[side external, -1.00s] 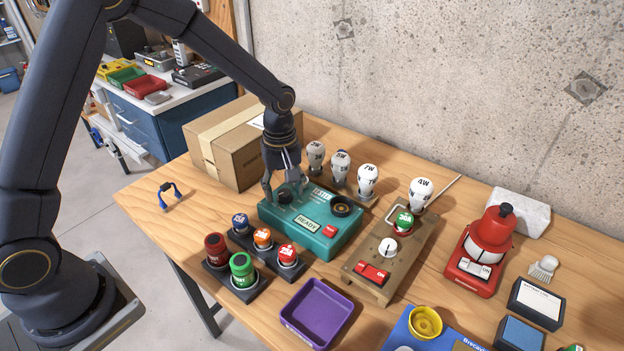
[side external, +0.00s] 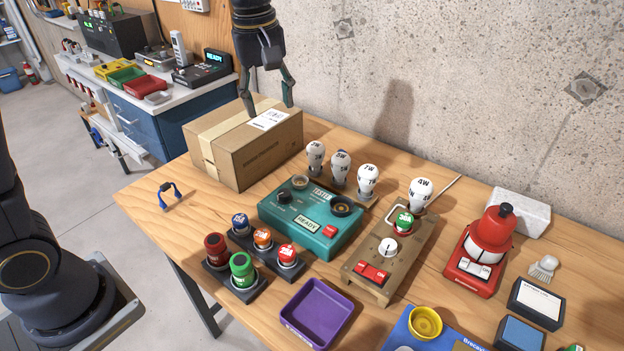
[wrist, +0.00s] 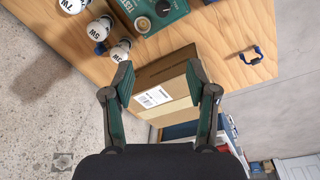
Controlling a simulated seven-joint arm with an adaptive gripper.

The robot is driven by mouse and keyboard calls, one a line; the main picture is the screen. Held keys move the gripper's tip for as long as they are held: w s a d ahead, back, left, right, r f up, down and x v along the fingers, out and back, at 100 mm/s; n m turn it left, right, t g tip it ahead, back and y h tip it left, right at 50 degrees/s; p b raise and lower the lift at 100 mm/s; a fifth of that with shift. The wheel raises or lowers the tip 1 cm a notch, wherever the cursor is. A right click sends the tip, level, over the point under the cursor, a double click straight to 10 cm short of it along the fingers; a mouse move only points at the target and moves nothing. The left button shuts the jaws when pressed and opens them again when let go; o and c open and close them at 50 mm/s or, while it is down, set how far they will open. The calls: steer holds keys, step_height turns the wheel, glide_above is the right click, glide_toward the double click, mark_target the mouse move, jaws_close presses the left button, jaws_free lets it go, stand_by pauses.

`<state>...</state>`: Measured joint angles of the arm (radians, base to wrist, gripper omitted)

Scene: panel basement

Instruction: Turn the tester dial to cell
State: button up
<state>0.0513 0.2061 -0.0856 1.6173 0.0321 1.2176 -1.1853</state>
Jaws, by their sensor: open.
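The teal tester (side external: 318,237) sits on the wooden table, with a READY display and a red button on its front. Its black dial (side external: 283,197) is at the left of the top face; which mark it points to is too small to read. A round black-rimmed socket (side external: 342,206) is at its right. Part of the tester (wrist: 165,12) shows at the top of the wrist view. My gripper (side external: 272,111) is open and empty, above the cardboard box and well clear of the dial. In the wrist view my gripper (wrist: 163,83) frames the box between its fingers.
The cardboard box (side external: 225,158) stands behind the tester. White bulbs (side external: 341,170) line the back. Coloured cells (side external: 242,268) stand in front, near a purple tray (side external: 316,312). A wooden board with a dial and red switch (side external: 372,272) is at the right.

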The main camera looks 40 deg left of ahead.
steer(key=s+a+r+m+t, duration=0.1)
steer(key=s+a+r, duration=0.1)
steer(key=s, duration=0.4)
steer(key=s+a+r+m+t, duration=0.1)
steer(key=s+r+m+t, duration=0.1)
steer(key=s, duration=0.5)
steer(key=shift+a+r, duration=0.35)
steer(key=shift+r, duration=0.5)
